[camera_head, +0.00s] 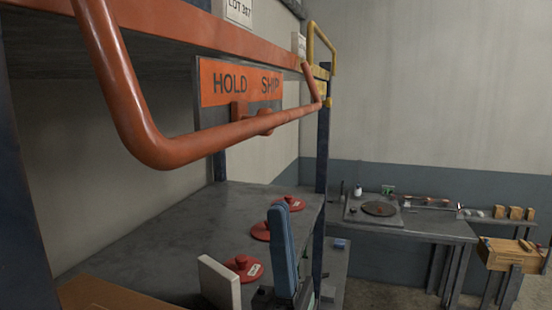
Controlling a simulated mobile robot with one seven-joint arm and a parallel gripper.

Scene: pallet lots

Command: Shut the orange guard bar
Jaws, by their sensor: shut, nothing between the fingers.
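The orange guard bar (205,140) is a thick U-shaped tube at the front of the rack. Its near leg comes down from the top left, bends, and the long rail runs right toward the dark rack post. A short far leg rises near that post. A knob-like orange piece shows at mid-rail. I cannot tell if a latch is engaged. My gripper is not in this view, and nothing is seen touching the bar.
A yellow bar (322,45) stands beyond the post. A workbench (430,228) and wooden box (507,254) are at back right.

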